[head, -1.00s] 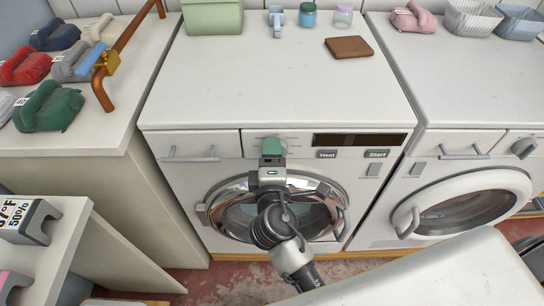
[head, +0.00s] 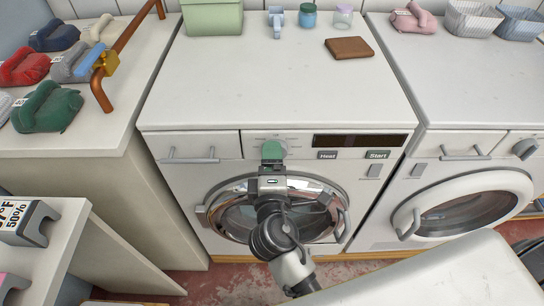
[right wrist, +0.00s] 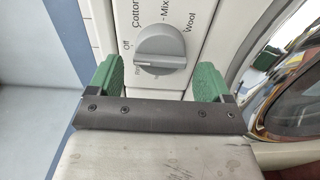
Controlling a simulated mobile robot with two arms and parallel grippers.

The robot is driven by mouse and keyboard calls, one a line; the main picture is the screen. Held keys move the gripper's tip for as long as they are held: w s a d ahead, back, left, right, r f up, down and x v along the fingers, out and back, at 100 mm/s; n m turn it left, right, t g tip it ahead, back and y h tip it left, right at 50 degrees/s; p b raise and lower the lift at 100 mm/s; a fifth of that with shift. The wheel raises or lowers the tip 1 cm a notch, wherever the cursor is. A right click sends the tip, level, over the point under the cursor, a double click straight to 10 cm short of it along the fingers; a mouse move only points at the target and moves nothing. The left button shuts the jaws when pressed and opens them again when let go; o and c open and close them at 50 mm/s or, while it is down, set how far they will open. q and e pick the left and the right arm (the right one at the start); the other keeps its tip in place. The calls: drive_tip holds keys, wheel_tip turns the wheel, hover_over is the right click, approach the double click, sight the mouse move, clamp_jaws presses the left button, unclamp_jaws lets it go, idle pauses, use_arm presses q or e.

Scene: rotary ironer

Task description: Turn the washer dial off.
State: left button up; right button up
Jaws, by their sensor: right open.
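The middle washer (head: 190,185) has a control panel on its front, with a dark display and the Heat and Start buttons. In the right wrist view its grey round dial (right wrist: 160,48) has a raised bar lying roughly sideways, with Off, Cotton, Mix and Wool printed around it. My right gripper (right wrist: 158,82) is open, its green fingers to the left and right of the dial's lower part, with gaps on both sides. In the head view the right gripper (head: 272,151) is in front of the panel and mostly hides the dial. My left gripper is not in view.
A round glass door (head: 235,222) sits below the panel, behind my right arm. A drawer handle (head: 188,158) sticks out left of the dial. Another washer (head: 395,185) stands at right, and a counter (head: 120,120) with folded cloths at left.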

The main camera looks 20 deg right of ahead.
drive_tip(key=b+v, duration=0.2)
drive_tip(key=v, duration=0.7)
drive_tip(key=shift+s, duration=0.1)
